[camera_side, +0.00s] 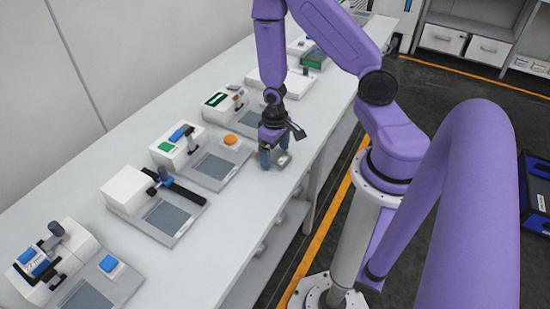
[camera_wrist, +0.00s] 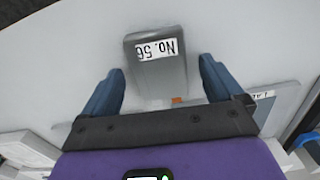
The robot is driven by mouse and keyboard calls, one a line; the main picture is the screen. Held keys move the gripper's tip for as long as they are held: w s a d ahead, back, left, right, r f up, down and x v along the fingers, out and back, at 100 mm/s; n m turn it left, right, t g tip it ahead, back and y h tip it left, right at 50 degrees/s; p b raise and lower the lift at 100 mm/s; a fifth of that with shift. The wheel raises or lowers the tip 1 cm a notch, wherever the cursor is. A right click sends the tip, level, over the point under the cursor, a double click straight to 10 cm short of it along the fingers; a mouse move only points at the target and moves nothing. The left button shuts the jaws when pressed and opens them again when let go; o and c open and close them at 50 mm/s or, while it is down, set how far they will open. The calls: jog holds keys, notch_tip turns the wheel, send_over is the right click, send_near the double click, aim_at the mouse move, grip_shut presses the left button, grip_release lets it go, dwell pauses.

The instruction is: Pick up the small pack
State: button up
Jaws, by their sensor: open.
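The small pack (camera_wrist: 148,64) is grey with rounded edges and a white label reading "No. 56", upside down in the wrist view. It lies on the white bench. In the side view a grey piece of it (camera_side: 282,158) shows at the fingers; the rest is hidden. My gripper (camera_wrist: 161,68) is open, with one blue finger on each side of the pack and visible gaps between. In the side view my gripper (camera_side: 272,158) points down, low over the bench near its front edge. I cannot tell whether the fingertips touch the bench.
A device with an orange button (camera_side: 230,139) stands just left of my gripper. The bench's front edge is close on the right. A wall closes the back.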

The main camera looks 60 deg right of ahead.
jog(key=shift+f, duration=0.3)
jog(key=c, duration=1.2)
jog(key=shift+r, duration=0.15)
jog(key=shift+c, duration=0.2)
